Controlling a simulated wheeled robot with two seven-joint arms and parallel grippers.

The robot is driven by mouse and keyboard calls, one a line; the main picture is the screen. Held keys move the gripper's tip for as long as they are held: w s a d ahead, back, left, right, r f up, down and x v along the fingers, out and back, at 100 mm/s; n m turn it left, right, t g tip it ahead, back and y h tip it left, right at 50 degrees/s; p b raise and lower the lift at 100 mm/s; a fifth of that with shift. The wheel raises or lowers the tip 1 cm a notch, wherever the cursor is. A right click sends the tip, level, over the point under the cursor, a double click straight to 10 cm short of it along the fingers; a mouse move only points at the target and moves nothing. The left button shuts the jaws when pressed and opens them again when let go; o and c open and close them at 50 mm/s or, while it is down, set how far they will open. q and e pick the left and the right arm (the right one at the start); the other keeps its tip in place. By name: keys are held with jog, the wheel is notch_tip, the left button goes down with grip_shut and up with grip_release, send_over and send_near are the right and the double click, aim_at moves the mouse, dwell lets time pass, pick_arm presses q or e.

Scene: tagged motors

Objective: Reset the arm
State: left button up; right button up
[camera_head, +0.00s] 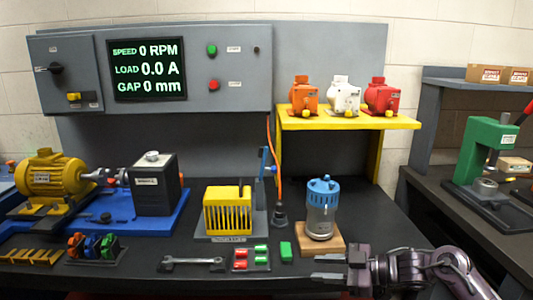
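My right gripper (322,267) reaches in from the lower right, low at the bench's front edge. Its two fingers point left and stand apart with nothing visible between them. It is in front of a blue-topped motor (322,208) that stands upright on a wooden block (331,243), apart from it. Orange (304,97), white (343,97) and red (381,97) tagged motors stand on a yellow shelf (345,122). My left gripper is not in view.
A yellow cage (228,210) and a yellow motor rig (52,182) stand further left. A green press (487,150) stands on the right bench.

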jog(key=s+a+f+m+t+h, duration=0.45)
jog(key=a+f+h, duration=0.2)
jog(key=f, duration=0.25)
jog(key=s+d+f+m+g+h, duration=0.35)
jog(key=s+d+m, duration=0.2)
jog(key=s, duration=0.65)
jog(key=s+d+f+m+g+h, duration=0.25)
jog(key=s+d+m+h, duration=0.35)
jog(key=s, duration=0.6)
notch_tip(320, 180, down, 27)
jog(key=s+n+g+y+p, duration=0.2)
jog(key=s+d+f+p, duration=0.1)
jog(key=s+d+f, duration=0.1)
jog(key=s+f, duration=0.6)
jog(key=s+d+f, duration=0.2)
jog(key=s+f, duration=0.6)
jog(key=s, duration=0.3)
jog(key=shift+d+f+g+p, duration=0.2)
jog(key=shift+f+g+p, duration=0.05)
jog(key=shift+g+p, duration=0.15)
